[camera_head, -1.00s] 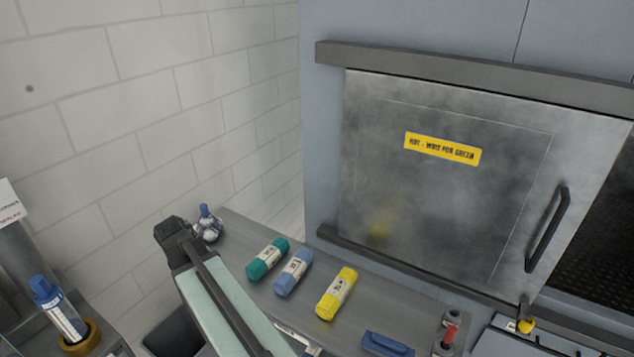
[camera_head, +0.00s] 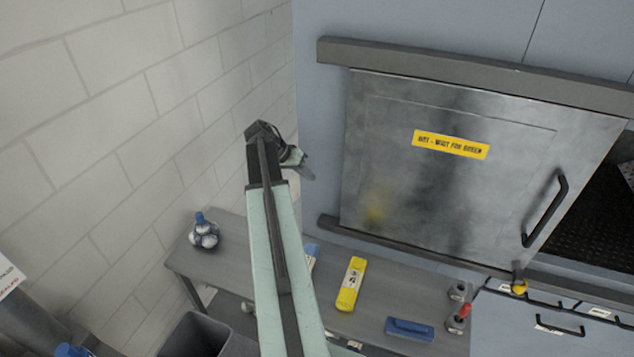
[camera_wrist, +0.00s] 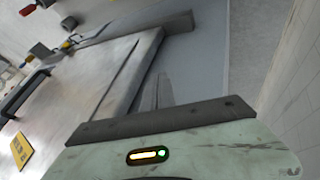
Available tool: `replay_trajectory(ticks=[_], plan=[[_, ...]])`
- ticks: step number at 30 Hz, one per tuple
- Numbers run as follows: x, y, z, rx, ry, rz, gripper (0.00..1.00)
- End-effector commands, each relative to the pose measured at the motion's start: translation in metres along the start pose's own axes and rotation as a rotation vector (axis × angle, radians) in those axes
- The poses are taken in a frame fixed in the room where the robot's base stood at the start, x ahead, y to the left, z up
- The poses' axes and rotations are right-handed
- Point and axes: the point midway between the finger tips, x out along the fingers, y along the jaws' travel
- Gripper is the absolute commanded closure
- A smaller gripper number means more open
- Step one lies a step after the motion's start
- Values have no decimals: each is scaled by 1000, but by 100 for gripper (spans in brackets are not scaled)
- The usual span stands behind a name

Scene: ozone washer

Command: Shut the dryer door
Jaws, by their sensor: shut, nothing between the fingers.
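The dryer door (camera_head: 400,185) is a grey metal sliding panel between two dark rails, with a yellow warning label (camera_head: 450,145) and a black bar handle (camera_head: 545,211) near its right edge. A dark opening shows to the right of the door. My gripper (camera_head: 304,168) is raised above the bench, left of the door's left edge, and looks apart from it. Its narrow fingers are together and empty. In the wrist view the gripper (camera_wrist: 162,92) points along the door side, with the handle (camera_wrist: 22,95) at the left.
A white block wall (camera_head: 150,120) stands close on the left. The upper rail (camera_head: 460,72) sticks out past the door's left edge.

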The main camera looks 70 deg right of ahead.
Motion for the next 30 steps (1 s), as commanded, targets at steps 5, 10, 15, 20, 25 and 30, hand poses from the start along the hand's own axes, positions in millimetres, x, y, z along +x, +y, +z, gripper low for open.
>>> replay_trajectory(ticks=[5, 10, 15, 20, 25, 30], plan=[[44, -6, 5, 0, 0, -1, 100], [81, -6, 5, -1, 0, -1, 100], [96, 13, 3, -2, 1, -2, 100], [104, 28, 2, -5, 1, -2, 100], [107, 32, 2, -5, 2, -3, 100], [107, 32, 2, -6, 2, -4, 100]])
